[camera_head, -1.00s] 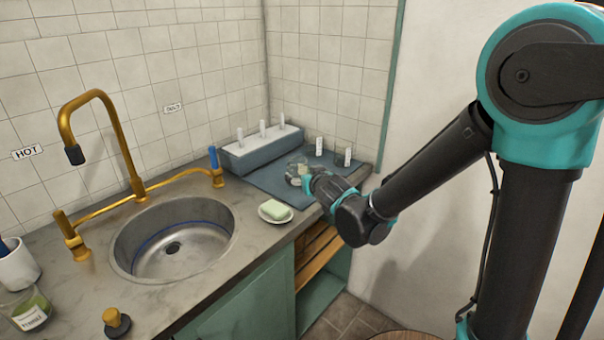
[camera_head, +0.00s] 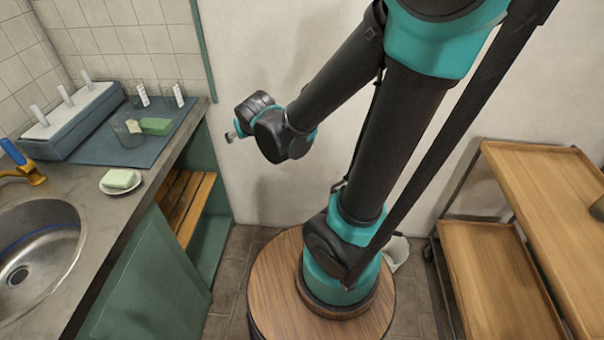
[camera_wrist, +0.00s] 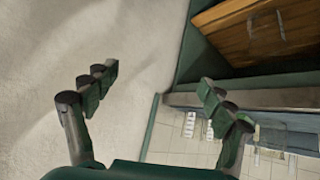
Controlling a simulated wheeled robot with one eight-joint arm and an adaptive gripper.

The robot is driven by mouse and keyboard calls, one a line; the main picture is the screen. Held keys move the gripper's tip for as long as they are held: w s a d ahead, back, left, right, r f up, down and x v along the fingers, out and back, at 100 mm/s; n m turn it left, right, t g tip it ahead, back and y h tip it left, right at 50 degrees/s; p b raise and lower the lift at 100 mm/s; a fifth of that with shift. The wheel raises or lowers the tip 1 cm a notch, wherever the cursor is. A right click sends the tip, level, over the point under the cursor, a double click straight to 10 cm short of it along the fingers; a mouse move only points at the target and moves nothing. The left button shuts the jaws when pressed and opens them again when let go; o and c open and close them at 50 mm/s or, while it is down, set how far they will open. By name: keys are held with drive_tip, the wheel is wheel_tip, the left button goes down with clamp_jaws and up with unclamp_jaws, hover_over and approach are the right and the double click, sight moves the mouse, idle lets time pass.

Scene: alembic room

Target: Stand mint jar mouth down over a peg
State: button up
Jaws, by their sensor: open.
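Three clear glass jars stand on the blue mat (camera_head: 92,150). Two at the back, the back left jar (camera_head: 138,92) and the back right jar (camera_head: 172,95), carry white labels too small to read. The front jar (camera_head: 124,130) shows no readable label, so I cannot tell which is the mint jar. A blue-grey rack (camera_head: 75,122) at the mat's left holds three upright white pegs, including the middle peg (camera_head: 65,95); all are bare. My gripper (camera_head: 233,134) is off the counter's right side, apart from the jars. The wrist view shows its fingers (camera_wrist: 160,86) spread and empty.
A green block (camera_head: 156,126) lies beside the front jar. A soap dish (camera_head: 120,187), a blue-handled tap (camera_head: 22,165) and the sink (camera_head: 40,245) are nearby on the counter. A wooden trolley (camera_head: 530,190) stands at right.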

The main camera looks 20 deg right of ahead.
drive_tip(key=s+d+f+m+g, duration=0.1)
drive_tip(key=s+d+f+g, duration=0.1)
drive_tip(key=s+d, duration=0.4)
drive_tip(key=s+d+f+m+g, duration=0.1)
drive_tip(key=s+d+f, duration=0.3)
drive_tip(key=s, duration=0.5)
drive_tip(key=d+g, duration=0.1)
drive_tip(key=d, duration=0.1)
drive_tip(key=shift+s+d+f+g+h, duration=0.15)
drive_tip(key=shift+d+f+g+h, duration=0.15)
drive_tip(key=shift+d+g+h, duration=0.1)
drive_tip(key=shift+o, duration=0.6)
